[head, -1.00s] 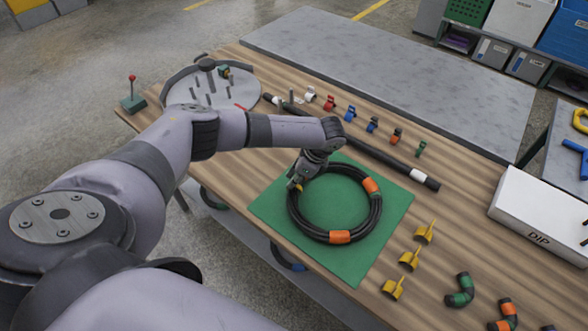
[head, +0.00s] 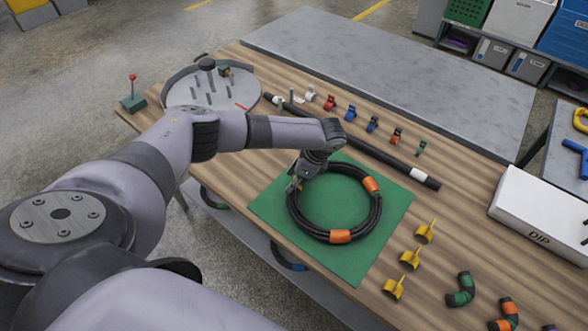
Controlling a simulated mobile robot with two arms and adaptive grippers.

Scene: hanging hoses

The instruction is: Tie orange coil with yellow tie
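The coil is a black hose ring with orange bands (head: 340,236). It lies flat on a green mat (head: 368,262) on the wooden table. Three yellow ties (head: 410,258) stand in a row on bare wood, to the right of the mat. My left gripper (head: 294,186) points down at the coil's upper left side, beside or over the hose. Its fingers are small and dark, and I cannot tell whether they are open or hold something. The wrist hides part of the coil's far left side. My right gripper is not in view.
A long black rod (head: 375,155) lies behind the mat, with several small coloured clips (head: 372,124) in a row beyond it. A white box (head: 540,215) is at the right. A round grey fixture (head: 215,92) stands at far left.

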